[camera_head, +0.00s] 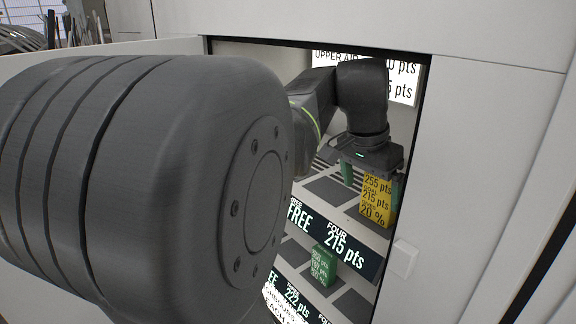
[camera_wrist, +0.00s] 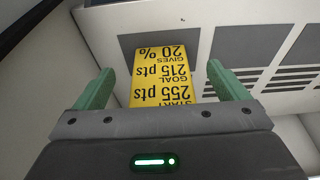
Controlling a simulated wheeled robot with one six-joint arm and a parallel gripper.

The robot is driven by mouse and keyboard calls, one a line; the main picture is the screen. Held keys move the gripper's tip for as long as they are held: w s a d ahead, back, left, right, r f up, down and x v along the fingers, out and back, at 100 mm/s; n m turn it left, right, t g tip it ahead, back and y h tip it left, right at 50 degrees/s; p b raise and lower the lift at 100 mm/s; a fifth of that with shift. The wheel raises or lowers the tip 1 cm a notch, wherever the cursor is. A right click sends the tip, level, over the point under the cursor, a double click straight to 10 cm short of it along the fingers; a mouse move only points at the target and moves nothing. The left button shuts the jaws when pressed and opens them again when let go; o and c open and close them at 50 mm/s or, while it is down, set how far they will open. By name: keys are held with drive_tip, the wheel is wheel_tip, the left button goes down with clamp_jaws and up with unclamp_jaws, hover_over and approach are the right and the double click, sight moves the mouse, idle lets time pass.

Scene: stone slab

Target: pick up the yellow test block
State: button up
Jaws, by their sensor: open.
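The yellow test block (camera_head: 377,202) stands upright on the upper shelf, with printed text about points on its face. In the wrist view the yellow block (camera_wrist: 162,78) shows upside down, between the two green fingers in the picture. My gripper (camera_head: 372,193) is open, reaching into the cabinet, with one finger to the left of the block and one to the right. In the wrist view my gripper (camera_wrist: 160,70) shows a gap between each finger and the block. The block's end nearest the palm is hidden behind the gripper body.
A green block (camera_head: 324,264) stands on the lower shelf (camera_head: 296,254). The upper shelf has dark square pads (camera_head: 328,190) and a label strip (camera_head: 345,246). Cabinet walls (camera_head: 470,160) closely frame the opening. My large arm link covers the left of the head view.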

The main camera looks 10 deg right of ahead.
sight(383, 189)
drive_tip(key=shift+w+d, duration=0.15)
drive_tip(key=shift+d, duration=0.25)
drive_tip(key=d, duration=0.1)
drive_tip(key=w+d+p, duration=0.1)
drive_tip(key=d, duration=0.1)
drive_tip(key=shift+w+f, duration=0.1)
drive_tip(key=shift+w, duration=0.2)
drive_tip(key=shift+x, duration=0.85)
drive_tip(key=shift+f, duration=0.6)
drive_tip(key=shift+r, duration=0.1)
drive_tip(key=c, duration=1.4)
